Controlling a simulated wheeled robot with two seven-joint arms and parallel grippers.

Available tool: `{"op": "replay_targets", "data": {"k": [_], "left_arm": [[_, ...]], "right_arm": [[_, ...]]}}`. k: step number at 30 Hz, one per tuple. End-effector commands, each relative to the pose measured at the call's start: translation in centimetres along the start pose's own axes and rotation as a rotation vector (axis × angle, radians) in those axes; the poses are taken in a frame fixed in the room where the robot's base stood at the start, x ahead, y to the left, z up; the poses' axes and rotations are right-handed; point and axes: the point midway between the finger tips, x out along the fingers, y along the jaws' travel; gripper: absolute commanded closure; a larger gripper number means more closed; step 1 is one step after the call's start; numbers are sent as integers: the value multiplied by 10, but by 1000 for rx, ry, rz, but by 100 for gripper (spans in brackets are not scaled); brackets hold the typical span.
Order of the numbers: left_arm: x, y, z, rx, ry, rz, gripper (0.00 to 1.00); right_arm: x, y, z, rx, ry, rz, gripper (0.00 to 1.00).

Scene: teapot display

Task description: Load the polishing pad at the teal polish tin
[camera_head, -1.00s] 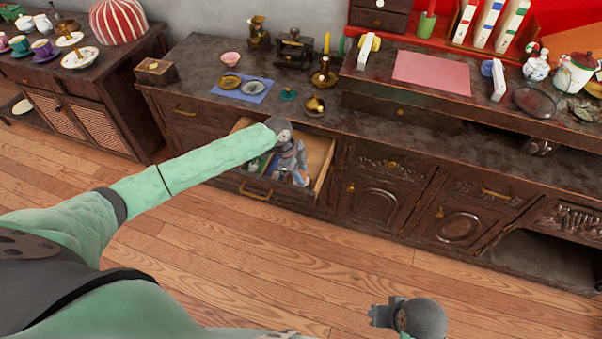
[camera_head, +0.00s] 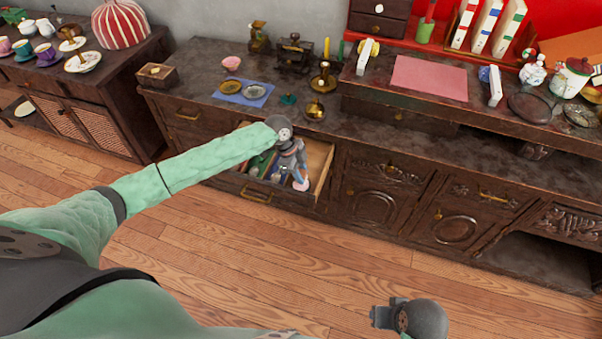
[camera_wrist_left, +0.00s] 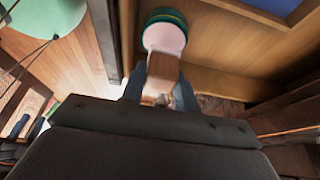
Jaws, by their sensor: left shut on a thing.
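My left gripper (camera_head: 299,176) is over the right part of the open drawer (camera_head: 322,178). It is shut on the wooden handle of a pink-faced round pad (camera_head: 302,185). In the left wrist view, the pad (camera_wrist_left: 164,38) extends beyond my left gripper (camera_wrist_left: 160,98), beside a wooden drawer wall. A dark green band shows at the pad's far edge; I cannot tell whether it is part of the pad. The teal polish tin (camera_head: 288,99) stands on the cabinet top, behind the drawer and apart from the gripper. My right gripper (camera_head: 382,316) is low over the floor, its opening unclear.
The drawer holds several other items (camera_head: 262,163), partly hidden by my left arm. A blue cloth (camera_head: 243,92) with two round dishes, a brass pot (camera_head: 315,110) and a candlestick (camera_head: 324,78) are near the tin. The drawer front (camera_head: 262,190) juts out.

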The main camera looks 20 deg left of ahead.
Motion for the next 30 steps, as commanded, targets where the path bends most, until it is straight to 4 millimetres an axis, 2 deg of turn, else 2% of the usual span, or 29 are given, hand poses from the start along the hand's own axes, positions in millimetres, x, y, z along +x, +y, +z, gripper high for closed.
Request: {"op": "replay_targets", "data": {"k": [16,30], "left_arm": [[-35,0,-15,1,0,-1,91],[-37,0,-16,0,0,-1,91]], "right_arm": [[-30,-4,-7,1,0,0,61],[-31,-4,-8,1,0,0,61]]}}
